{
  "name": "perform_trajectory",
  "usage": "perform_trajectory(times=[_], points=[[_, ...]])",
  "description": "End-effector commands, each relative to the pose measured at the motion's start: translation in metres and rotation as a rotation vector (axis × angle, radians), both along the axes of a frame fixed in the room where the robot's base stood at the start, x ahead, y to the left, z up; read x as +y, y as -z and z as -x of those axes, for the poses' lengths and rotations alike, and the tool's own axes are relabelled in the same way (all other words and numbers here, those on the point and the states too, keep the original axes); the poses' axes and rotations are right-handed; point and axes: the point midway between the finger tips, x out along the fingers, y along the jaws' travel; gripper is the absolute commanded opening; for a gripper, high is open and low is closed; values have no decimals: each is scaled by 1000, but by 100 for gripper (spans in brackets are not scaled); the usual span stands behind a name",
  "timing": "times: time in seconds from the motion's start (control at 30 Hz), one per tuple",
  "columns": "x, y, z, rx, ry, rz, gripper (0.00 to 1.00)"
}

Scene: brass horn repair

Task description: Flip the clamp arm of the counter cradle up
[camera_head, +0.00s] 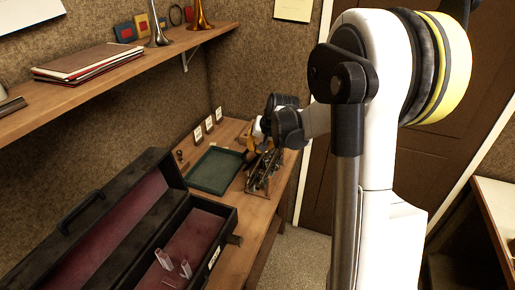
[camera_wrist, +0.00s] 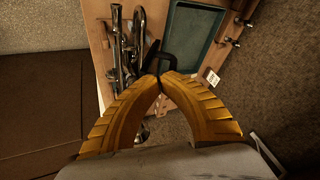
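In the wrist view the horn (camera_wrist: 122,50) lies along the wooden cradle (camera_wrist: 98,38). A black looped bar, apparently the clamp arm (camera_wrist: 170,58), sticks out beside the horn toward the tray. My gripper (camera_wrist: 159,77) has its yellow fingers drawn together, tips almost meeting right at the black bar. I cannot tell whether the tips touch or pinch it. In the head view my wrist hides part of the cradle.
The green tray (camera_head: 190,171) lies left of the cradle; it also shows in the wrist view (camera_wrist: 166,40). An open black case (camera_head: 232,226) with a red lining sits nearer on the counter. Small white cards (camera_head: 209,124) stand along the wall. A shelf (camera_head: 100,88) hangs above.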

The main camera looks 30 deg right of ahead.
Motion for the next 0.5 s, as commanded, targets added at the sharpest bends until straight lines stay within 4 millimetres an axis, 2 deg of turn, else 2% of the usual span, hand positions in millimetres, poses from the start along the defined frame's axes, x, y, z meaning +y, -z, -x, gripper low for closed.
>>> perform_trajectory(times=[0.27,0.5], points=[[9,-5,-11,77,-3,60,0],[25,-8,-31,223,-5,177,0]])
